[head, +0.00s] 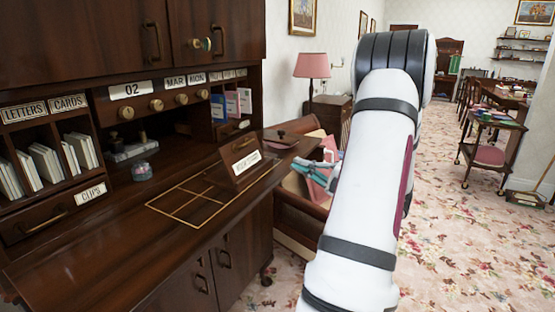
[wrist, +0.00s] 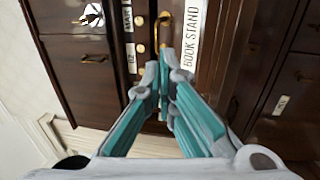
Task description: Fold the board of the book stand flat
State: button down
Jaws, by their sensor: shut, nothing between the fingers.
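The book stand's dark wooden board (head: 238,154) stands tilted up on the desk's writing surface, near its right end, with a white label on its face. In the wrist view the label (wrist: 194,35) reads BOOK STAND, and the board (wrist: 216,42) shows beside it. My gripper (head: 295,166), with teal fingers, is right of the board, by the desk's right edge and apart from the board in the head view. In the wrist view my gripper (wrist: 165,58) has its fingertips together, empty, just below and left of the label. Whether they touch the stand cannot be told.
The wooden desk (head: 110,245) has a gold-lined rectangle (head: 190,205) left of the board, with clear surface around it. A glass jar (head: 142,171) stands at the back. A dark-handled object (head: 281,140) lies at the right end. A pink lamp (head: 311,68) is behind.

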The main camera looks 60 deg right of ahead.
send_near(248, 155)
jog(key=w+r, duration=0.2)
jog(key=w+a+r, duration=0.1)
jog(key=w+r, duration=0.2)
jog(key=shift+w+a+r+b, duration=0.1)
jog(key=shift+a+b, duration=0.05)
jog(key=shift+b, duration=0.2)
